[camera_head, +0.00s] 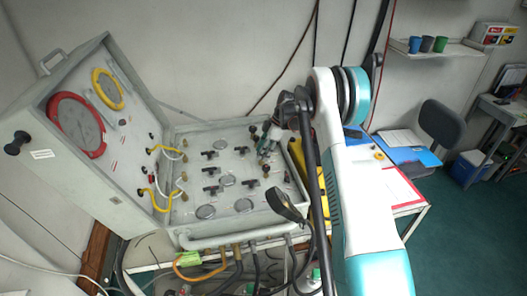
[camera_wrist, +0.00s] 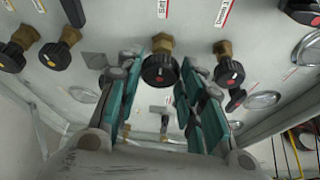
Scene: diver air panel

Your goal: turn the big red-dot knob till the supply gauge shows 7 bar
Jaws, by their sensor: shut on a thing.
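A black knob with a red dot (camera_wrist: 160,72) on a brass stem sits between the two teal-padded fingers of my gripper (camera_wrist: 159,82) in the wrist view. My gripper is shut on this knob, one finger on each side. In the head view my gripper (camera_head: 268,141) reaches down to the upper right of the grey panel (camera_head: 222,191), and the knob is hidden there. A large red-rimmed gauge (camera_head: 78,124) and a yellow-rimmed gauge (camera_head: 108,88) are on the raised lid. I cannot read their needles or tell which is the supply gauge.
Another red-dot knob (camera_wrist: 229,73) stands just right of my gripper. Black yellow-dot knobs (camera_wrist: 56,55) stand to the left. Small round gauges and black valve handles fill the panel. Yellow hoses (camera_head: 161,196) link panel and lid. A desk with papers (camera_head: 401,187) stands behind my arm.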

